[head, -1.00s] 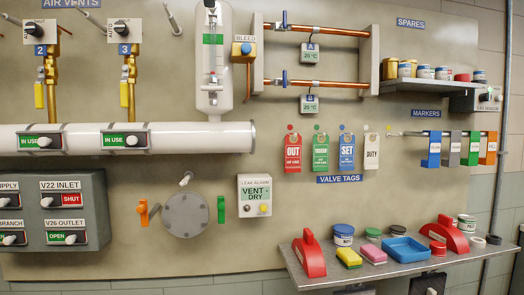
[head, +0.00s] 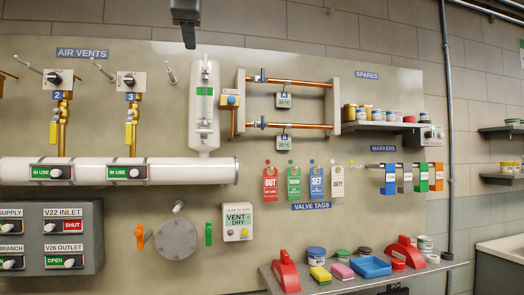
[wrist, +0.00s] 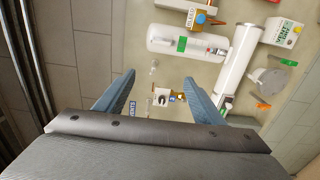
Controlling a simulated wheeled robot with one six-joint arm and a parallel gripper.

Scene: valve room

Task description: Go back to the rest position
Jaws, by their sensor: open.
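My gripper (wrist: 159,78) shows in the wrist view with its two blue fingers spread apart and nothing between them. Past the fingers, that view shows the valve board on its side, with the white pipe (wrist: 238,62) and the sight glass (wrist: 178,41). In the head view a dark part of my arm's end (head: 187,14) hangs in from the top edge, above the sight glass (head: 204,110). It appears clear of the board (head: 130,205). The rest of my arm is out of that view.
A shelf (head: 345,283) with red holders, tubs, sponges and a blue tray (head: 370,267) juts out at lower right. A spares shelf (head: 375,126) and coloured markers (head: 421,178) sit above it. A sink (head: 505,246) stands at far right.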

